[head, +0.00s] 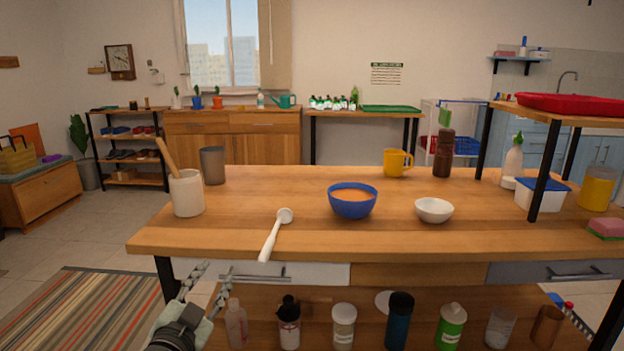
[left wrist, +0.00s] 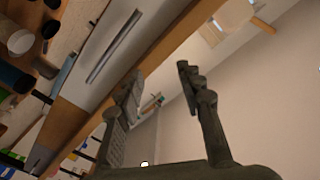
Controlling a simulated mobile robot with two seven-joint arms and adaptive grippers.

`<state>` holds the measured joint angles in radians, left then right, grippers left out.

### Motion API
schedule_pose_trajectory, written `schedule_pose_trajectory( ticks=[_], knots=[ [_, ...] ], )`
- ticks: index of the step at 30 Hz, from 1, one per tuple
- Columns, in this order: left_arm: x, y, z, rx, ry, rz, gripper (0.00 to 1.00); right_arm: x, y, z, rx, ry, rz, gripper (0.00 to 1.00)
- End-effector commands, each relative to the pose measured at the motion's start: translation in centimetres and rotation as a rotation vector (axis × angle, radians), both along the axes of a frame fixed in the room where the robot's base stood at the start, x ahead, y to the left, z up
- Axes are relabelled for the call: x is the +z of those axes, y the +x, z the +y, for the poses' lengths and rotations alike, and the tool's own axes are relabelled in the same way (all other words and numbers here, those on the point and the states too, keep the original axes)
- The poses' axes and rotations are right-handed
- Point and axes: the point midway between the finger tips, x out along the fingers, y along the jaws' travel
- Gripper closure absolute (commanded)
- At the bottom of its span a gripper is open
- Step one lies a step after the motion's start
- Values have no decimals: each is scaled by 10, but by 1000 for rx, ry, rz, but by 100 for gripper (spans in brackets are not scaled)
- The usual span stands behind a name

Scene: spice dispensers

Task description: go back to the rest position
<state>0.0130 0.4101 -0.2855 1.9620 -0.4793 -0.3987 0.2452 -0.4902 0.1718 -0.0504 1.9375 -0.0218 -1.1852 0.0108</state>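My left gripper (head: 208,285) is in front of the table's near edge at the lower left of the head view. Its two fingers are spread apart with nothing between them. The left wrist view shows the same gripper (left wrist: 160,85) open and empty, with a drawer front and handle (left wrist: 115,45) beyond it. My right gripper is not in view. On the wooden table (head: 300,238), a white ladle or spoon (head: 272,238) lies near the front edge, apart from the gripper. A blue bowl (head: 353,203) with orange contents and a small white bowl (head: 434,210) stand to its right.
A white crock (head: 186,195) with a wooden utensil and a grey cup (head: 213,165) stand at the table's left. A yellow mug (head: 397,162) and a dark bottle (head: 443,155) stand at the back. Several bottles stand on the lower shelf. Floor left of the table is open.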

Motion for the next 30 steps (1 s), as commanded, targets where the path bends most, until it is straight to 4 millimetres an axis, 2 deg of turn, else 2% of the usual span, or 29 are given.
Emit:
schedule_pose_trajectory(
  ticks=[1, 3, 5, 6, 8, 9, 11, 12, 15, 18, 22, 25, 30],
  knots=[
    [-37, -11, 13, 56, -32, 100, 63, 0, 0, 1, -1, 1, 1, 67],
    [-85, -29, 32, 133, -67, 235, 63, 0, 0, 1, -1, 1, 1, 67],
    [-124, -49, 45, 191, -93, 351, 63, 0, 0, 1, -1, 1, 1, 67],
    [-150, -65, 51, 227, -111, 429, 63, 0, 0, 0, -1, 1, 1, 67],
    [-187, -92, 61, 277, -131, 546, 63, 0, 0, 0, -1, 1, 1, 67],
    [-210, -111, 65, 308, -146, 624, 63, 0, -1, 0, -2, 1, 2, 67],
    [-243, -143, 71, 349, -165, 740, 63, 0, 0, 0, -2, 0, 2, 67],
    [-262, -165, 74, 375, -177, 815, 63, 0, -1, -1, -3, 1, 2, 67],
    [-303, -220, 76, 425, -204, 990, 63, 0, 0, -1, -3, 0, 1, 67],
    [-329, -266, 75, 457, -225, 1128, 63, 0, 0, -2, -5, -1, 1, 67],
    [-347, -304, 73, 478, -240, 1238, 63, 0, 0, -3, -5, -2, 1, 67],
    [-351, -315, 72, 484, -246, 1272, 63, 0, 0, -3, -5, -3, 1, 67],
    [-352, -317, 72, 485, -246, 1277, 63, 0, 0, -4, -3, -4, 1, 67]
  ],
)
